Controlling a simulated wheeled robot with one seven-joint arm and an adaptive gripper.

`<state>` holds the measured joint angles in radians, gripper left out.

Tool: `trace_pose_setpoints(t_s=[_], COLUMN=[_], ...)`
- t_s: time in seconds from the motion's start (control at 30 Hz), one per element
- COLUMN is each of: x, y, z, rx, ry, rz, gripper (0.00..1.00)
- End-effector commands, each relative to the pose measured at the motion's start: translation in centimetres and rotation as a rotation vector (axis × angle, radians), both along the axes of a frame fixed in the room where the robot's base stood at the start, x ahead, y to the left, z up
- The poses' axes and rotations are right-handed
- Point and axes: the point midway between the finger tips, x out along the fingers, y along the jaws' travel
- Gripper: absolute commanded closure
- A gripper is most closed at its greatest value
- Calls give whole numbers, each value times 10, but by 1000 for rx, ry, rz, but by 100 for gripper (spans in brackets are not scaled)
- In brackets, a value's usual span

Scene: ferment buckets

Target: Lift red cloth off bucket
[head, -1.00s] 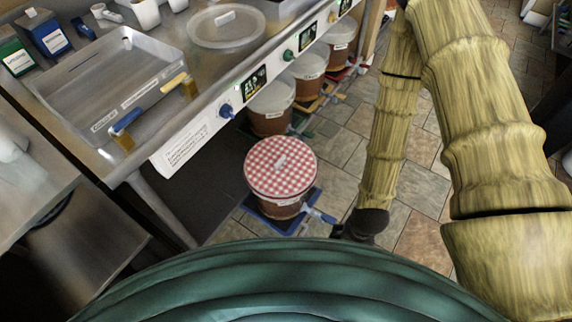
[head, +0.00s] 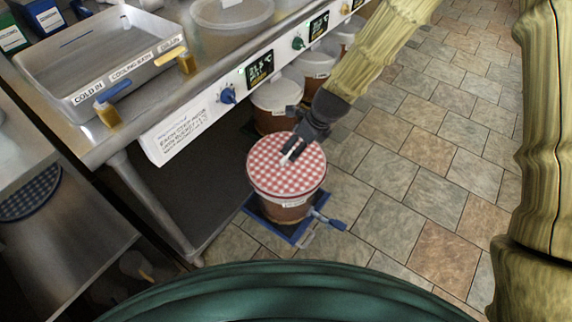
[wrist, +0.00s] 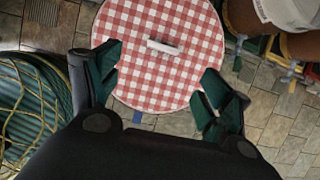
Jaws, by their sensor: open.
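The red and white checked cloth (head: 268,172) lies over the top of a brown bucket (head: 284,212) on the floor. A small white handle (wrist: 163,46) sticks up at the middle of the cloth in the wrist view. My gripper (head: 288,158) is over the cloth in the head view, its fingertips near the handle. In the wrist view my gripper (wrist: 160,80) has its two fingers spread wide with nothing between them, and the handle lies beyond them. I cannot tell whether the fingers touch the cloth.
The bucket stands on a blue base (head: 270,226) with a blue-handled part (head: 328,222) sticking out right. A steel bench (head: 178,105) overhangs at left, with a metal tray (head: 105,52) on it. More buckets (head: 275,105) stand behind. Tiled floor at right is clear.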

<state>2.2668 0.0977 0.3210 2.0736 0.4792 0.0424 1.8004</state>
Motion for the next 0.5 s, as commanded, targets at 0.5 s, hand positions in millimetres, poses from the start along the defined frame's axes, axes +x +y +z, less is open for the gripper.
trace_pose_setpoints(t_s=[0.5], x=[13], y=[18], z=[-46], rx=[7], ry=[5], rz=[-13], gripper=[21])
